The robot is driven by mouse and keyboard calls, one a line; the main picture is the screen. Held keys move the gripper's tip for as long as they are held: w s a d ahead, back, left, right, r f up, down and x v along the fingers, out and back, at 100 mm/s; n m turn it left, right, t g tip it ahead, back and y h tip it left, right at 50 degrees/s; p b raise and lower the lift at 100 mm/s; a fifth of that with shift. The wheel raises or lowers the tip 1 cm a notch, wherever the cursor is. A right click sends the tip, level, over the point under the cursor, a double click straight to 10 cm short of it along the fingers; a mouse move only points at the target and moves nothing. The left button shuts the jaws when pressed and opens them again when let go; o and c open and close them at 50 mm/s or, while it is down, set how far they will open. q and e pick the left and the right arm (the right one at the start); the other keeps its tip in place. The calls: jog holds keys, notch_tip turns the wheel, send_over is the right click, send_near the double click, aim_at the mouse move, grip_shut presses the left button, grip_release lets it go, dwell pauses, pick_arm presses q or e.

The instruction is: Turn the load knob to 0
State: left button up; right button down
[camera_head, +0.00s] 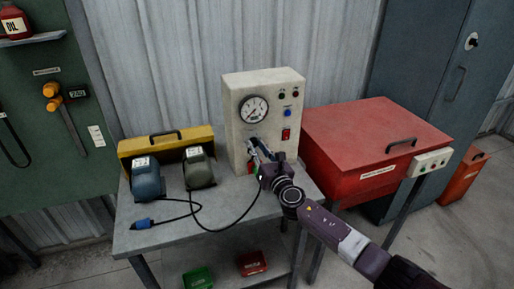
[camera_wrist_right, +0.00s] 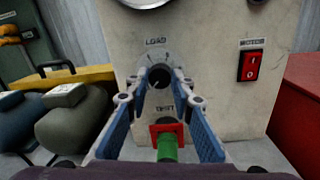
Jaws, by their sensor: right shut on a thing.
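The cream test box (camera_head: 233,100) stands on the grey bench with a round dial gauge (camera_head: 254,109) on its front. In the right wrist view, the dark load knob (camera_wrist_right: 160,76) sits under the LOAD label. My right gripper (camera_head: 254,146) reaches the box front. In the wrist view its blue-padded fingers (camera_wrist_right: 159,84) converge on the knob from both sides and are shut on it. The fingers hide the knob in the head view, and its pointer setting is not readable. My left gripper is not in view.
Below the knob, a green plug-like part (camera_wrist_right: 167,152) with a red square collar sits between my fingers. A red MOTOR switch (camera_wrist_right: 250,66) is to the right. Two motors (camera_head: 147,179) and a cable lie left; a red chest (camera_head: 370,140) stands right.

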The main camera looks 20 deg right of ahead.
jog(key=shift+f, duration=0.1)
jog(key=c, duration=1.7)
grip_release()
jog(key=s, duration=0.8)
jog(key=s+d, duration=0.1)
jog(key=s, duration=0.3)
jog(key=shift+f, duration=0.1)
